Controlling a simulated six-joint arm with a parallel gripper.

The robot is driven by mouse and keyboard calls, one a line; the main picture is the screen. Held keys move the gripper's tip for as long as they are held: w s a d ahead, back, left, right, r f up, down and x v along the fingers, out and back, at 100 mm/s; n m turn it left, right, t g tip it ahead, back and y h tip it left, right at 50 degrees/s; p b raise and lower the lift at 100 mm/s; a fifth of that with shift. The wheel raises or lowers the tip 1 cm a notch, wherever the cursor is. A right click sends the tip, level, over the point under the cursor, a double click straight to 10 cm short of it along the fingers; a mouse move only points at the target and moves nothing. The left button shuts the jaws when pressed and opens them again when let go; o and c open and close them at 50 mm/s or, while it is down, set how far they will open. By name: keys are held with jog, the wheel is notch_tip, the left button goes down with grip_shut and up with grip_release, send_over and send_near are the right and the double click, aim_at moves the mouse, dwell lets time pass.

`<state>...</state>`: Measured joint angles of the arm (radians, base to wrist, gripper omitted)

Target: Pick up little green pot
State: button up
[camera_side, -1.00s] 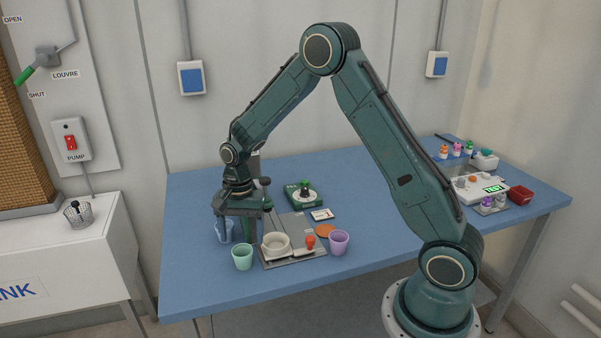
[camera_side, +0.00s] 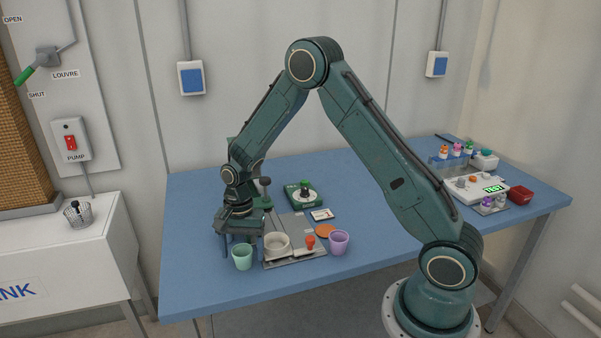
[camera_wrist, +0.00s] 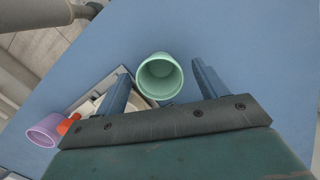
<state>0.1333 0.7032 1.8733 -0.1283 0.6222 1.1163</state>
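The little green pot (camera_side: 242,257) stands upright at the table's front left, left of the white bowl (camera_side: 277,246). In the wrist view the green pot (camera_wrist: 160,78) shows its open mouth and looks empty. My gripper (camera_side: 241,250) is just behind and above the pot in the side view. In the wrist view my gripper (camera_wrist: 160,82) is open, one finger on each side of the pot, with a gap on both sides. The blue pot is hidden behind my gripper in the side view.
A purple pot (camera_side: 339,242) stands right of the grey tray (camera_side: 310,254) that bears the white bowl and a red-orange piece (camera_side: 309,243). Bare table lies left of the pot.

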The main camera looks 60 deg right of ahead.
jog(key=c, duration=0.9)
jog(key=shift+r, duration=0.1)
jog(key=shift+c, duration=0.2)
notch_tip(320, 180, up, 20)
dwell(0.5)
